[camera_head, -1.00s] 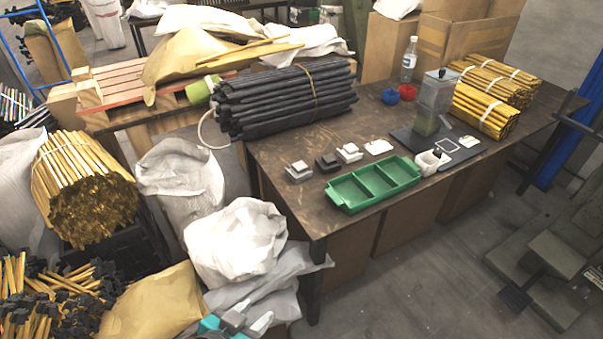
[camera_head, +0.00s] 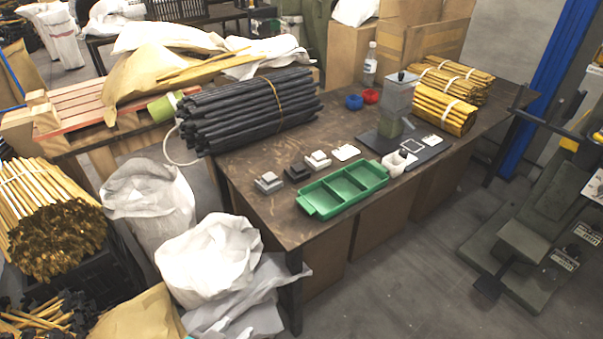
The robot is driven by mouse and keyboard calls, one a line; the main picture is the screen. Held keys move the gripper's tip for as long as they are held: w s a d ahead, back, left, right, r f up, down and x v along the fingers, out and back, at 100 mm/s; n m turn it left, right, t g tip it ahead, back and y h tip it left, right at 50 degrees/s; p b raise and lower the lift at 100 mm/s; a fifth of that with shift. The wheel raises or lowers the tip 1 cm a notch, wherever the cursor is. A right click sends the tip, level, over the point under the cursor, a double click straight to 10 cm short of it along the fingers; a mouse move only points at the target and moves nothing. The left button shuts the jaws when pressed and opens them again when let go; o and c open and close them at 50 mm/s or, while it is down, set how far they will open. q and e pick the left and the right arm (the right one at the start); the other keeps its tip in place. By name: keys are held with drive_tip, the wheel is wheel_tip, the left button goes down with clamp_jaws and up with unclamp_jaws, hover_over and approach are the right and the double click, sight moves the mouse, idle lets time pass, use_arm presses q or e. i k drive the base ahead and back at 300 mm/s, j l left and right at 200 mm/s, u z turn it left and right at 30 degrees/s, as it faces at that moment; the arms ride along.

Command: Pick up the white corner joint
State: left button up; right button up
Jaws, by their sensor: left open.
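A small white piece (camera_head: 318,160), which looks like the white corner joint, sits on the brown table behind the green tray. It is in a row with a grey piece (camera_head: 268,183), a black piece (camera_head: 296,173) and a flat white piece (camera_head: 346,153). Their exact shapes are too small to tell. Only a sliver of my left gripper (camera_head: 188,336) shows at the bottom edge, far from the table's row of pieces. It is open, and its fingertips are cut off by the frame. My right gripper is not in view.
The green tray (camera_head: 343,191) with three compartments lies near the front edge of the table (camera_head: 242,160). Black tubes (camera_head: 245,112) lie behind the pieces. A press (camera_head: 397,105) stands to the right. White sacks (camera_head: 208,250) stand at the table's left front.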

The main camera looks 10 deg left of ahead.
sight(318, 161)
drive_tip(key=l+u, duration=0.1)
drive_tip(key=u, duration=0.4)
drive_tip(key=i+l+u, duration=0.1)
drive_tip(key=u, duration=0.4)
drive_tip(key=l+u, duration=0.1)
drive_tip(key=u, duration=0.35)
drive_tip(key=l+u, duration=0.35)
drive_tip(key=k+l+u, duration=0.1)
drive_tip(key=l+u, duration=0.3)
drive_tip(key=k+l+u, duration=0.1)
drive_tip(key=l, duration=0.2)
drive_tip(key=l+u, duration=0.1)
drive_tip(key=l, duration=0.25)
drive_tip(key=k+l+u, duration=0.1)
drive_tip(key=k+l, duration=0.1)
drive_tip(key=l, duration=0.1)
